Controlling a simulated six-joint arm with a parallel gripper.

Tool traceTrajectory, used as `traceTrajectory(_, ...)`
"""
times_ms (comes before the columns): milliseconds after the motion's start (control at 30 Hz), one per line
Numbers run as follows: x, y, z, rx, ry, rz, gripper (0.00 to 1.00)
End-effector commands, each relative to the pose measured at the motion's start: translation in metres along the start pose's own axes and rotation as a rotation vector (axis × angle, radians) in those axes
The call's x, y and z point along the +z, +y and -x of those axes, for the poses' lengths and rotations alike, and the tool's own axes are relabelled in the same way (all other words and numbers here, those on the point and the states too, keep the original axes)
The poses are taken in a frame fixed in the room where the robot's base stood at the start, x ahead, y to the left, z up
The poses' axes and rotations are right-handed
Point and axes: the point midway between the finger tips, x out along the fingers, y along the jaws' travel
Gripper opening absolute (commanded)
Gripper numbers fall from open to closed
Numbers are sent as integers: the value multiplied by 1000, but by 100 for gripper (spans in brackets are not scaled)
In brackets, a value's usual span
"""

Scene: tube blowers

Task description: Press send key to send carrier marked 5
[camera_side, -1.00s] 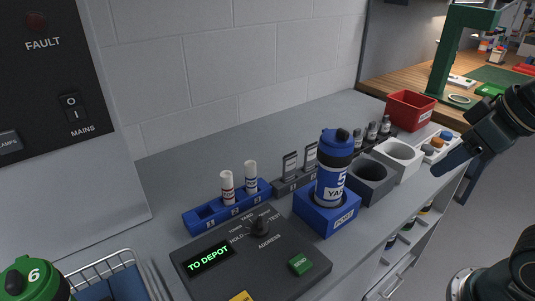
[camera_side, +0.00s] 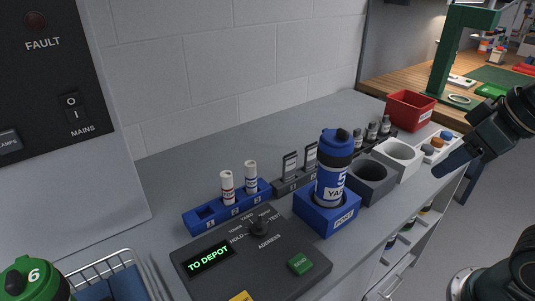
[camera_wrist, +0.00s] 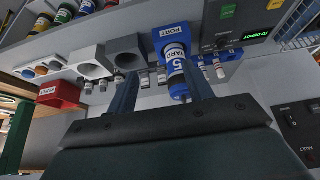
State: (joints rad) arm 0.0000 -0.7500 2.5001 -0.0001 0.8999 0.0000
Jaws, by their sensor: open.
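The green send key (camera_side: 300,264) is on the front right of the dark console (camera_side: 215,280). The console's display (camera_side: 208,258) reads "TO DEPOT" in green. A black selector knob (camera_side: 260,229) stands behind the key, among printed labels. The carrier marked 5 (camera_side: 331,182), blue and white with "YARD" on it, stands upright in the blue port block (camera_side: 318,220). It also shows in the wrist view (camera_wrist: 176,70). My gripper (camera_side: 440,172) is open and empty at the right, well away from the key and carrier.
A blue rack (camera_side: 205,217) with two white tubes stands behind the console. Grey and white holders (camera_side: 372,178) and a red bin (camera_side: 410,109) line the counter to the right. A green-capped carrier marked 6 (camera_side: 33,280) is at lower left. A fault panel (camera_side: 50,80) stands at left.

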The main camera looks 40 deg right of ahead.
Motion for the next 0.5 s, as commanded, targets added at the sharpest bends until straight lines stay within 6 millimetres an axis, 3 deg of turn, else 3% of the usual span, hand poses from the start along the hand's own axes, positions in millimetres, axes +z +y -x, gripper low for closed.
traceTrajectory(167, 0, 0, 0, 0, 0, 0, 51)
traceTrajectory(433, 0, 0, 0, 0, 0, 0, 0)
traceTrajectory(500, 0, 0, 0, 0, 0, 0, 0)
